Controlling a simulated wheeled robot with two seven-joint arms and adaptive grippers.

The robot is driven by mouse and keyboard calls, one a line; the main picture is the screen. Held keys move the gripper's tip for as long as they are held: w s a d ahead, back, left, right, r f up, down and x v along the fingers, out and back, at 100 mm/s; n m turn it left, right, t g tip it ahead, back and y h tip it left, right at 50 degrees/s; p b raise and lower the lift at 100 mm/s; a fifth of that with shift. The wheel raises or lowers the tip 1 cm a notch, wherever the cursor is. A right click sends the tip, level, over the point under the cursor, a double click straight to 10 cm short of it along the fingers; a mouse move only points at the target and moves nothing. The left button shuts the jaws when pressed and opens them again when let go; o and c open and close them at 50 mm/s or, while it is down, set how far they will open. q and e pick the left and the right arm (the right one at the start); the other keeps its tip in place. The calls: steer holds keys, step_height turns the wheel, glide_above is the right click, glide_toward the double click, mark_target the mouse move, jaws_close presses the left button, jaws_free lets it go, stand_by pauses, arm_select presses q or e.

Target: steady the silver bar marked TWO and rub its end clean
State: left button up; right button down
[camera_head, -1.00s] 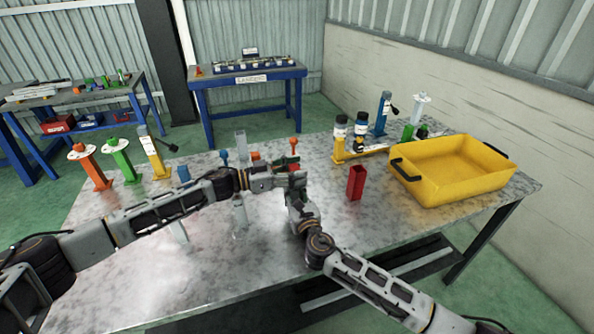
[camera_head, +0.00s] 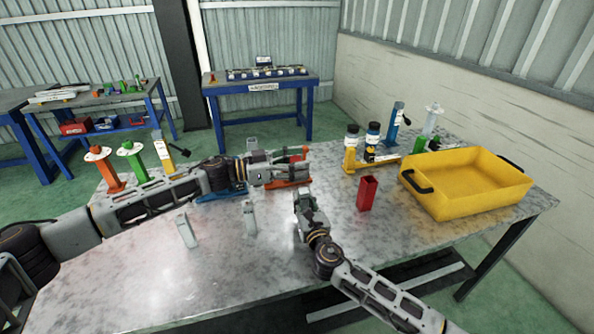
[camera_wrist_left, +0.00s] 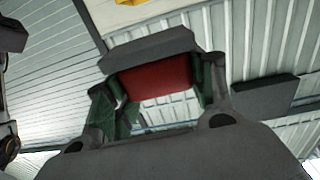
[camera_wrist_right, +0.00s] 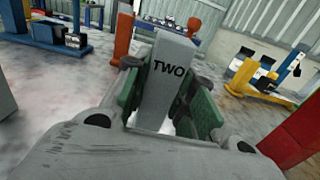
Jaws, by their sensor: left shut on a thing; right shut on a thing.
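The silver bar marked TWO (camera_wrist_right: 165,80) stands nearly upright between the green pads of my right gripper (camera_wrist_right: 172,95) in the right wrist view, the lettering facing the camera. My right gripper (camera_head: 303,196) is shut on it over the table; I cannot tell if the bar touches the tabletop. In the head view the bar is too small to make out clearly. My left gripper (camera_head: 296,168) is shut and is above and apart from the right one. In the left wrist view a red block (camera_wrist_left: 158,84) sits between the pads of my left gripper (camera_wrist_left: 160,92).
Other silver bars (camera_head: 187,230) (camera_head: 250,217) stand on the table (camera_head: 150,285). A red open box (camera_head: 367,193) and a yellow bin (camera_head: 470,185) are to the right. Orange, green and yellow stands (camera_head: 107,170) (camera_head: 132,160) (camera_head: 163,158) are at left. The front of the table is clear.

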arm_select(q)
steer(key=shift+r, duration=0.8)
arm_select(e)
steer(key=c, duration=0.8)
jaws_free()
steer(key=shift+s, duration=0.1)
arm_select(q)
steer(key=shift+r+p, duration=0.5)
arm_select(e)
steer(key=shift+v, duration=1.35)
arm_select(q)
steer(key=shift+r+p, duration=0.6)
arm_select(e)
steer(key=shift+v, duration=2.6)
steer(key=o, duration=0.6)
steer(key=shift+c, duration=0.2)
